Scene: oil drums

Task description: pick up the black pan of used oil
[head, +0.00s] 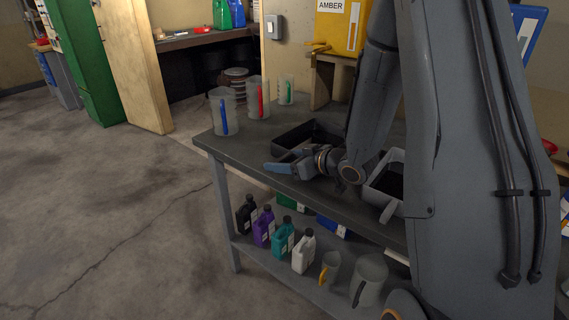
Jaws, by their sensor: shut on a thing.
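The black pan (286,137) sits at the back of the grey workbench top, with a dark inside. Its right side is partly hidden behind my arm. My gripper (284,165) is at the pan's near side, low over the bench, and is shut on the pan. The exact place of contact is hidden by the gripper itself. I cannot tell whether the pan is lifted off the bench.
A grey pan (388,205) with dark contents stands to the right, partly behind my arm. Clear jugs with blue (223,112), red (257,98) and green (286,90) handles stand at the back left. Bottles (284,238) and jugs fill the lower shelf. The floor at left is free.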

